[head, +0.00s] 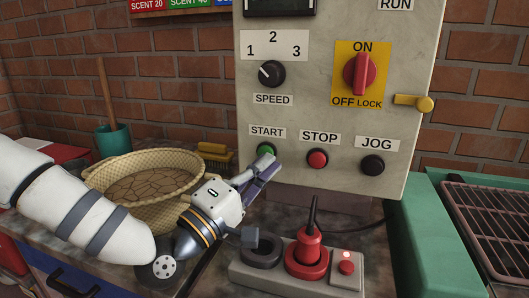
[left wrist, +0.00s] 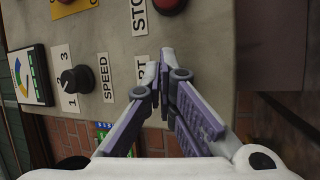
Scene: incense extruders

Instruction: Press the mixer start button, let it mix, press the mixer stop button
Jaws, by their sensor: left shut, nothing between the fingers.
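The grey control panel (head: 320,100) stands behind the worktop. Its green START button (head: 266,150) shows just above my left gripper's fingertips. My left gripper (head: 268,164) is shut and empty, reaching up to the button from below. In the left wrist view, my closed fingertips (left wrist: 167,66) cover part of the START label (left wrist: 142,71) and hide the button. I cannot tell whether they touch it. The red STOP button (head: 317,159) is to the right in the head view; part of it shows at the top of the left wrist view (left wrist: 169,4). My right gripper is not in view.
The black JOG button (head: 373,165), speed knob (head: 271,74) and red ON/OFF switch (head: 359,74) share the panel. A wicker basket (head: 185,164) sits behind my left arm.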

